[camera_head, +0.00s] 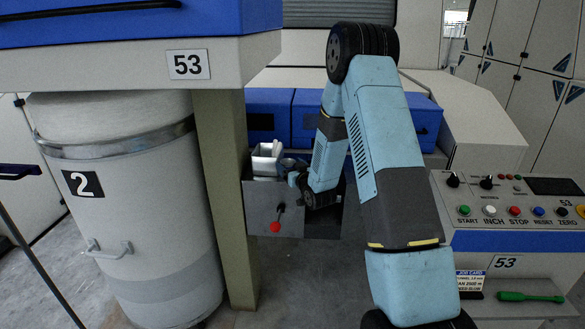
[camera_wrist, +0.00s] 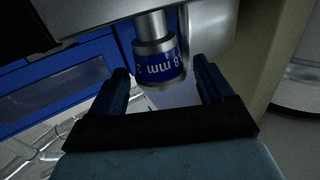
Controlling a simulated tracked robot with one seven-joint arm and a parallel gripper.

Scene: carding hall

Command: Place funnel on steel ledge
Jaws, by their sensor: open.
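The funnel (camera_wrist: 158,50) is a small steel piece with a blue band marked in mm, its lettering upside down in the wrist view. My gripper (camera_wrist: 161,70) is open, with one finger on each side of the funnel and a visible gap at both sides. The funnel's far end meets or overlaps a grey steel surface (camera_wrist: 215,35), seemingly the steel ledge; contact is not clear. In the head view my gripper (camera_head: 290,168) is at the top of a grey steel box (camera_head: 262,208), and I cannot make out the funnel there.
A red-knobbed lever (camera_head: 276,226) is on the box front. A beige post (camera_head: 224,200) and a large drum (camera_head: 135,200) stand at left. The control console (camera_head: 515,215) is at right.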

